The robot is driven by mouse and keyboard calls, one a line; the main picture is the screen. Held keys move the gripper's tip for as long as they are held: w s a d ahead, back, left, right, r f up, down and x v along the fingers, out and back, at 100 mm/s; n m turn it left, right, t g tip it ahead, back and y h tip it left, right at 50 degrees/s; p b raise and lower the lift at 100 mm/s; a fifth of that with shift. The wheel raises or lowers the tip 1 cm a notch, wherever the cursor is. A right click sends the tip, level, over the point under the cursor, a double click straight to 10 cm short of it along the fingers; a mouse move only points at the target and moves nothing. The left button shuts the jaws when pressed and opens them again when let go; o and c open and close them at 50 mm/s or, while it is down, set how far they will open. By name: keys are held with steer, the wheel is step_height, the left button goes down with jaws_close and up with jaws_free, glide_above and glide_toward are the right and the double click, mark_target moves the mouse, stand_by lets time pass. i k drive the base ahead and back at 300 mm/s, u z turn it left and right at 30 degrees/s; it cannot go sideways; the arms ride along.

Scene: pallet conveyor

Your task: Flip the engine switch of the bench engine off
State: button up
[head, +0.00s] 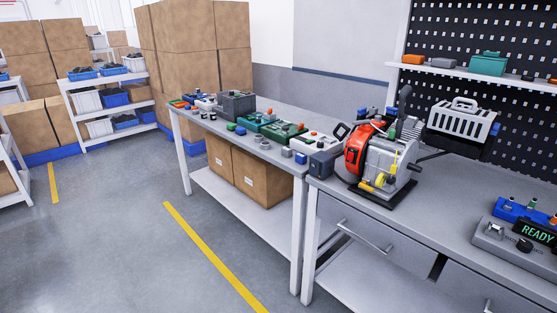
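The bench engine (392,165) stands on a dark base plate on the grey workbench, right of the middle in the head view. It has a red round housing (357,148) on its left, a pale grey block with yellow parts (380,181) low on its front, and dark fins or hoses on top. I cannot tell which small part is the engine switch, nor its position. My gripper is not in view.
A grey slotted box with a handle (463,118) is right of the engine. A console reading READY (537,232) is at the bench's right. A long table (264,151) with several parts adjoins at left. The floor (120,245) at left is clear.

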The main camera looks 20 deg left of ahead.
mark_target(350, 155)
steer(key=u, duration=0.5)
steer(key=k, duration=0.55)
steer(key=z, duration=0.75)
steer(key=i, duration=1.1)
steer(key=u, duration=0.65)
steer(key=i, duration=0.3)
steer(key=u, duration=0.4)
